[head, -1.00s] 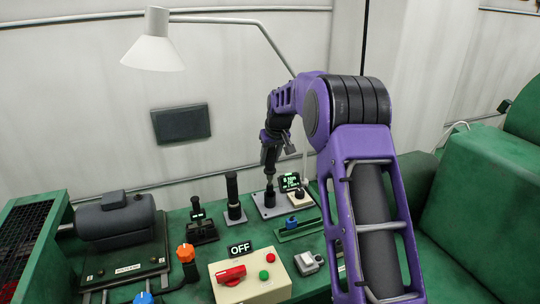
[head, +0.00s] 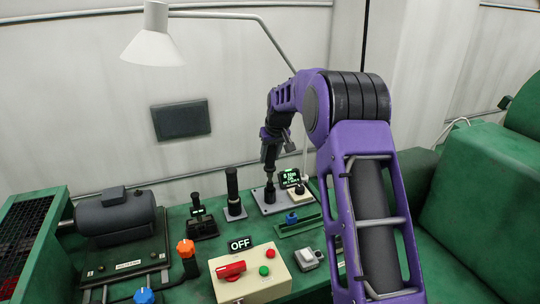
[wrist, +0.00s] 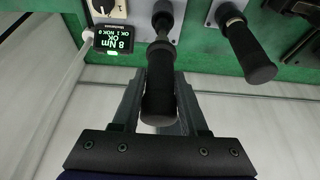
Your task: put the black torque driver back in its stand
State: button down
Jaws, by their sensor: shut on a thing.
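My gripper (head: 271,160) is shut on a black-handled driver (wrist: 159,95), which stands between the fingers in the wrist view (wrist: 158,80). The driver's shank points to a round black socket (wrist: 163,15) on a grey plate (head: 268,206) at the back of the bench. I cannot tell whether the tip sits in the socket or just above it. A small display (wrist: 113,40) beside the socket reads "8 Nm OK". A second black handle (head: 232,184) stands upright on its own grey base, to the left in the head view. I cannot tell which fixture is the driver's stand.
A motor (head: 115,218), an orange knob (head: 186,248), a cream switch box (head: 249,276) with an OFF sign, and a green tray (head: 298,224) crowd the bench. A lamp (head: 153,48) hangs above.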

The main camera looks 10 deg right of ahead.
aim_at(270, 167)
dwell(0.4)
jog(key=shift+f+b, duration=1.65)
jog(key=shift+f, duration=1)
jog(key=shift+c, duration=2.2)
grip_release()
jog(key=shift+o, duration=0.4)
jog(key=shift+f, duration=0.1)
jog(key=p+v, duration=0.1)
jog(key=v, duration=1.6)
jog(key=shift+r, duration=0.35)
